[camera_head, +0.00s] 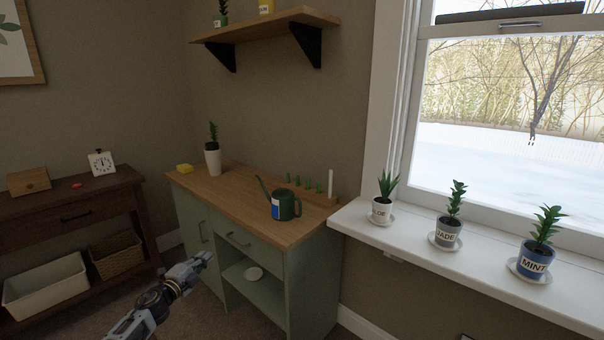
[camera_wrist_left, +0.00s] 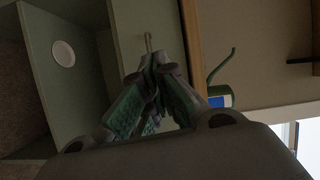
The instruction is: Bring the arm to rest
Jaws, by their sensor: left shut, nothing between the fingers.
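My left gripper (camera_head: 206,258) comes in from the lower left in the head view and is in the air in front of the green cabinet (camera_head: 305,285). Its fingers are closed together with nothing between them. In the left wrist view the fingertips (camera_wrist_left: 153,62) meet near the middle, with a cabinet handle (camera_wrist_left: 148,42) showing just beyond them. I cannot tell whether they touch it. My right gripper is not in view.
A green watering can (camera_head: 287,205) and a white pot (camera_head: 213,162) stand on the cabinet's wooden top. A white dish (camera_head: 254,273) sits on its open shelf. Labelled pots, including the mint pot (camera_head: 533,262), line the windowsill. A dark wooden table (camera_head: 110,203) is at left.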

